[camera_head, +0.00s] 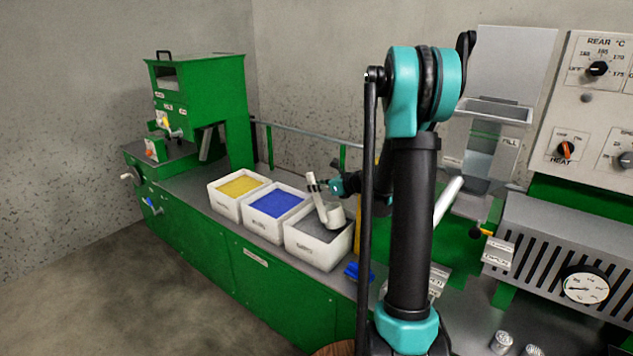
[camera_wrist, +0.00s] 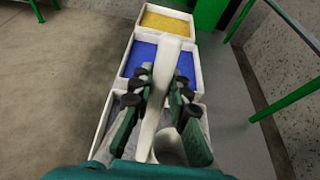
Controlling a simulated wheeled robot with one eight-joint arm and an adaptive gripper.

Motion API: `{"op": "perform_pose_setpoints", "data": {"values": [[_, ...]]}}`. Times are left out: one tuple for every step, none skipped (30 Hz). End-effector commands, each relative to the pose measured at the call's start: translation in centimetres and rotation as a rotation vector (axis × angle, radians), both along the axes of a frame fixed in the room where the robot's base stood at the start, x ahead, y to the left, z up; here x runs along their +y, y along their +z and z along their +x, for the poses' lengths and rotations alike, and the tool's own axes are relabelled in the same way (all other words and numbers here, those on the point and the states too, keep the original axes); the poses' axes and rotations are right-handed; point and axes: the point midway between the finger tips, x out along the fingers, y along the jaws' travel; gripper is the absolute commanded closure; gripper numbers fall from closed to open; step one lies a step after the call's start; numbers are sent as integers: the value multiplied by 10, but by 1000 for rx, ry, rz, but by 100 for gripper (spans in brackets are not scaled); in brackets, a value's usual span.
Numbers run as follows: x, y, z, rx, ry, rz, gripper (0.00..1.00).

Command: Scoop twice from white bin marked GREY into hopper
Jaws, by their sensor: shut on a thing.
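My gripper (camera_wrist: 160,100) is shut on the handle of a white scoop (camera_wrist: 152,112). In the head view the scoop (camera_head: 328,208) is at the white bin with grey material (camera_head: 317,253), its cup low at the bin's right part, over or in the grey fill. I cannot tell how deep the cup is or whether it holds material. The gripper (camera_head: 338,186) is above this bin. In the wrist view the bin (camera_wrist: 101,130) lies beneath the gripper and is partly hidden. The hopper (camera_head: 490,140), marked FILL, stands on the machine at the right, beyond my arm.
A white bin with blue material (camera_head: 277,203) and one with yellow material (camera_head: 240,187) stand in line to the left. A blue object (camera_head: 357,271) lies beside the grey bin. A green machine (camera_head: 203,110) stands at the back left, and a green rail (camera_head: 300,137) runs behind the bins.

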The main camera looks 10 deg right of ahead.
Motion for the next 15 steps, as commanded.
{"op": "perform_pose_setpoints", "data": {"values": [[2, -5, 2, 9, 1, -10, 100], [3, -7, 3, 15, 1, -15, 100], [4, -11, 4, 22, 1, -22, 100], [4, -14, 5, 27, 1, -28, 100], [5, -17, 6, 33, 1, -34, 100], [6, -20, 7, 41, 1, -40, 100], [7, -23, 7, 47, 1, -46, 100], [8, -26, 8, 51, 1, -52, 100], [8, -30, 9, 53, 1, -52, 100], [8, -33, 9, 52, 0, -52, 100], [9, -36, 9, 52, 0, -52, 100], [9, -40, 10, 52, 0, -52, 100], [10, -43, 10, 52, 0, -52, 100], [10, -46, 10, 52, 0, -52, 100], [10, -50, 11, 52, 0, -52, 100]]}}
